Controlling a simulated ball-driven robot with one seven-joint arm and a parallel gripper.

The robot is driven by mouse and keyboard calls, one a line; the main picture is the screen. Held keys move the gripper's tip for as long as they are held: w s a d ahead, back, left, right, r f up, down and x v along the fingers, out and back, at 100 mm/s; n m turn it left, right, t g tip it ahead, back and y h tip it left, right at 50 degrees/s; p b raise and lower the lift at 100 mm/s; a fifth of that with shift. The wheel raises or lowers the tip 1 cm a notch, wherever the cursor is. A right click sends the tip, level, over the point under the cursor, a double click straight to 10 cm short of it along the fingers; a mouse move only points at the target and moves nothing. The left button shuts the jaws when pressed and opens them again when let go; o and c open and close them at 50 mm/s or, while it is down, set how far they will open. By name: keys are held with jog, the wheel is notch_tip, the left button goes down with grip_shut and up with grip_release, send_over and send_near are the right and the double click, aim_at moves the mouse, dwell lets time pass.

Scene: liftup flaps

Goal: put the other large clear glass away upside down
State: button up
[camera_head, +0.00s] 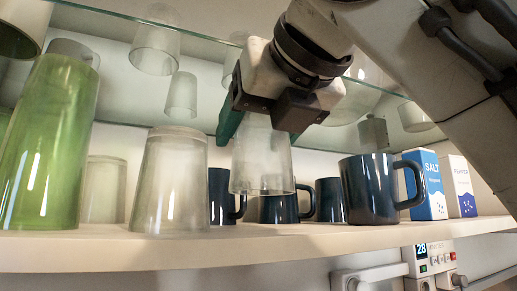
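My gripper (263,122) is at the middle of the cabinet, pointing down, with its dark green fingers on either side of a large clear glass (262,160). The held glass is upside down, its wide rim at the bottom and its base end partly hidden by the gripper. Its rim appears a little above the shelf (300,238), in front of the dark blue mugs. Another large clear glass (170,185) stands upside down on the shelf to its left, apart from it.
A tall green glass (48,145) and a smaller clear glass (103,190) stand at the left. A dark blue mug (370,190), a salt box (424,185) and a pepper box (459,188) stand at the right. A glass shelf (205,38) with glassware is above.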

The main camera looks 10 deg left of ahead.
jog(key=shift+w+a, duration=0.15)
jog(key=shift+w, duration=0.05)
jog(key=shift+f+p, duration=0.4)
jog(key=shift+f, duration=1.35)
jog(key=shift+f, duration=0.15)
jog(key=o, duration=0.9)
jog(key=shift+s, duration=0.1)
jog(key=b+v, duration=0.2)
jog(key=v, duration=1)
jog(key=shift+b, duration=0.4)
